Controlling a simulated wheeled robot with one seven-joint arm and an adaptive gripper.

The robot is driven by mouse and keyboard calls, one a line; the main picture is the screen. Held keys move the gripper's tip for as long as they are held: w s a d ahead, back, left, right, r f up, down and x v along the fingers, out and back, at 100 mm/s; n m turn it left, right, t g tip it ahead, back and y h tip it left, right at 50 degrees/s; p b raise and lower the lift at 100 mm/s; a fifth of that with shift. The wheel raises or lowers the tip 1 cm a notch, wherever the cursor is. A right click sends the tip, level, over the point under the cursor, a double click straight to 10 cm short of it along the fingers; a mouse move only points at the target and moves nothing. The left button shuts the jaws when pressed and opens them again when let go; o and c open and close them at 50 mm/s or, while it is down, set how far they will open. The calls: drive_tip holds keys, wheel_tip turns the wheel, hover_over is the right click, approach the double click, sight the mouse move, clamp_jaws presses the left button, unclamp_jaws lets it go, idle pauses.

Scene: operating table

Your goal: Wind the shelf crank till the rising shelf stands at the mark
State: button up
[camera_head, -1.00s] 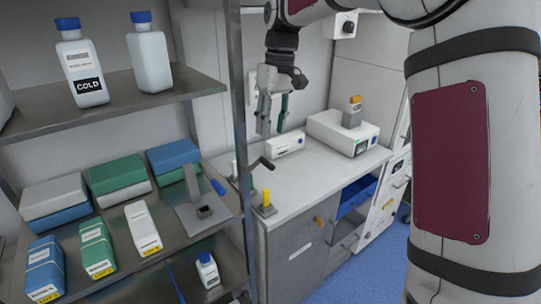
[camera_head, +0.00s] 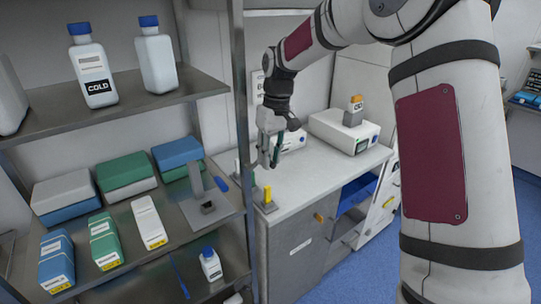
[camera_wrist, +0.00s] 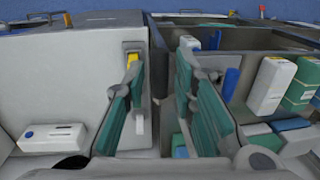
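My gripper (camera_head: 269,162) is open and points down beside the front post of the shelf rack, above the counter's near left corner. In the wrist view its two green-padded fingers (camera_wrist: 163,110) stand apart, with nothing visibly held between them. The crank is not clear in either current view; its place by the post is behind or close to my gripper. The middle rack shelf (camera_head: 122,222) carries several boxes. I cannot tell which shelf is the rising one. A yellow upright block (camera_head: 267,193) on a grey base stands at the counter corner; I cannot tell if it is the mark.
The rack's upper shelf (camera_head: 130,112) holds white bottles, one labelled COLD (camera_head: 92,72). White devices (camera_head: 345,130) stand farther back on the counter (camera_head: 315,175), whose front stretch is clear.

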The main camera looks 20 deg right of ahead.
clamp_jaws()
drive_tip(key=shift+d+f+y, duration=0.15)
drive_tip(key=shift+y, duration=0.15)
drive_tip(key=shift+w+d+f+g+y+b, duration=0.1)
drive_tip(key=shift+d+f+g+y+b, duration=0.15)
drive_tip(key=shift+f+g+y+b, duration=1)
drive_tip(key=shift+w+d+f+t+y+b, duration=0.1)
drive_tip(key=shift+d+f+y+b, duration=0.35)
drive_tip(key=shift+y, duration=1.75)
drive_tip(key=shift+w+d+f+g+y+b, duration=0.1)
drive_tip(key=shift+f+g+y+b, duration=0.75)
drive_tip(key=shift+y, duration=0.9)
drive_tip(key=shift+f, duration=0.25)
drive_tip(key=shift+o, duration=2.4)
unclamp_jaws()
drive_tip(key=shift+r, duration=0.1)
